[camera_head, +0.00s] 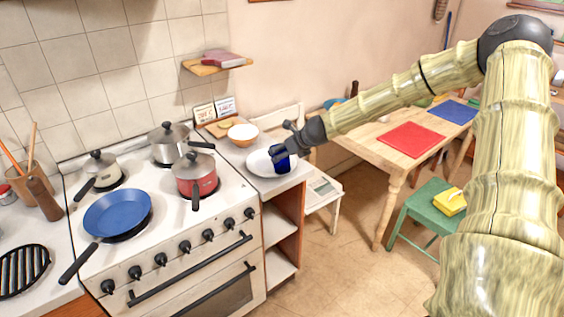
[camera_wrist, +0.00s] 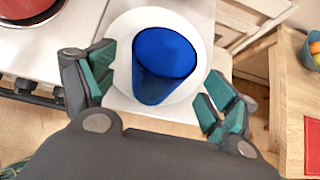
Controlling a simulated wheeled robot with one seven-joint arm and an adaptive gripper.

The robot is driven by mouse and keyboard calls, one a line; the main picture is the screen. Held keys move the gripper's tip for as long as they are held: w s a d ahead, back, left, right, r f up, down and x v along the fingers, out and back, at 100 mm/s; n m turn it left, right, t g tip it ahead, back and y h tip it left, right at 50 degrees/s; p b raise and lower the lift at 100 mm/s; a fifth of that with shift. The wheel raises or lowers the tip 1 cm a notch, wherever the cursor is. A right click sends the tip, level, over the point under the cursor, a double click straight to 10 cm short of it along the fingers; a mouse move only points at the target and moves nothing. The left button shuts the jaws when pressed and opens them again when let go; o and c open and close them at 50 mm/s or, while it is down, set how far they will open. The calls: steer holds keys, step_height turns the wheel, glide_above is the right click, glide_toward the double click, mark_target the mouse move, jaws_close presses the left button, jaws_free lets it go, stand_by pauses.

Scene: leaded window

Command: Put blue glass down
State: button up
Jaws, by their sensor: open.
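The blue glass (camera_wrist: 163,66) stands on a white plate (camera_wrist: 120,45) on the small counter beside the stove. In the head view the blue glass (camera_head: 283,162) shows just below my gripper (camera_head: 290,150), with the white plate (camera_head: 258,163) around it. In the wrist view my gripper (camera_wrist: 160,103) is open, with one finger on each side of the glass and a visible gap on both sides. The glass looks upright, though the wrist view slants it. Its contact with the plate is partly hidden by the fingers in the head view.
A white bowl (camera_head: 242,133) stands behind the plate. The stove at left holds a red pot (camera_head: 196,180), other pots and a blue pan (camera_head: 117,213). A wooden table (camera_head: 372,138) with red and blue mats stands at right, with a green stool (camera_head: 425,205) in front.

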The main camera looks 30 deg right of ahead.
steer(key=shift+p+x, duration=0.35)
steer(key=shift+x, duration=1.25)
steer(key=c, duration=1.3)
steer(key=shift+c, duration=0.3)
steer(key=shift+r, duration=0.1)
